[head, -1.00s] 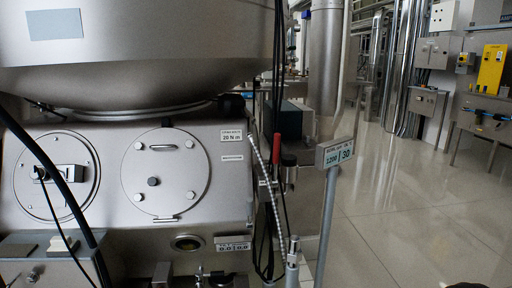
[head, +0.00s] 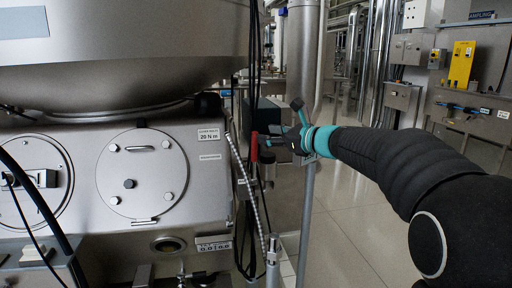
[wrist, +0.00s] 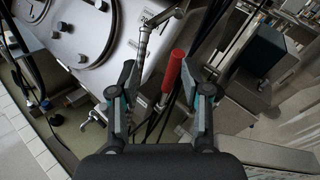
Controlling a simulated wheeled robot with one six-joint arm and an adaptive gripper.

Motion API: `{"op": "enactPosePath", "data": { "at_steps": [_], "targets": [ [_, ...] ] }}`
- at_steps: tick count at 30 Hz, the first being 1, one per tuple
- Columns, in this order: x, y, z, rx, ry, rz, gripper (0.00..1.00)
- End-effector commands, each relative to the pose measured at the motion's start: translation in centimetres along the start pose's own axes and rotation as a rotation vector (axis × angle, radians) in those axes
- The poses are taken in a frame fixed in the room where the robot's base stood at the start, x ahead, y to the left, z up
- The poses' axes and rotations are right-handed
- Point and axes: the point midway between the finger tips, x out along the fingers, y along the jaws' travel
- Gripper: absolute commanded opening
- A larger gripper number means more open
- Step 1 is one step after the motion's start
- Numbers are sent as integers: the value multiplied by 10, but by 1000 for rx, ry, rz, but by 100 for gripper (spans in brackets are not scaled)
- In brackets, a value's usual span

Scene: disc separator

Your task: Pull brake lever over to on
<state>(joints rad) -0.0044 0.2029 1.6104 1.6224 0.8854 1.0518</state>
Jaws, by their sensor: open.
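The brake lever's red handle (head: 254,147) stands upright beside the right end of the separator housing. In the wrist view the red handle (wrist: 172,70) lies between the lines of the two fingers, a little nearer the right one, and points up and slightly right. My gripper (head: 275,143) reaches in from the right, with its fingertips close to the handle. In the wrist view my gripper (wrist: 158,80) is open, with a wide gap and nothing clamped. I cannot tell whether a finger touches the handle. The lever's lower end is partly hidden by cables and fingers.
Black cables (head: 246,200) and a braided hose (head: 243,175) run just left of the lever. A post with a sign (head: 307,210) stands under my wrist. The separator housing (head: 215,180) is on the left. Open tiled floor (head: 345,235) lies to the right.

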Motion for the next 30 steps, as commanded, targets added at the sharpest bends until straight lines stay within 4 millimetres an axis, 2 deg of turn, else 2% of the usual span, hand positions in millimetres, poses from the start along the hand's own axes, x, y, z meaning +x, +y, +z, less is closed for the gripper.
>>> {"op": "enactPosePath", "data": {
  "at_steps": [1, 3, 8, 13, 23, 30],
  "targets": [
    [9, -12, -1, 64, -30, -17, 48],
    [16, -24, 1, 133, -66, -36, 48],
    [23, -36, 0, 205, -104, -55, 48],
    [25, -32, -17, 212, -106, -55, 48],
    [31, -13, -75, 210, -104, -55, 48],
    [74, -16, -68, 206, -106, -54, 48]
  ]
}}
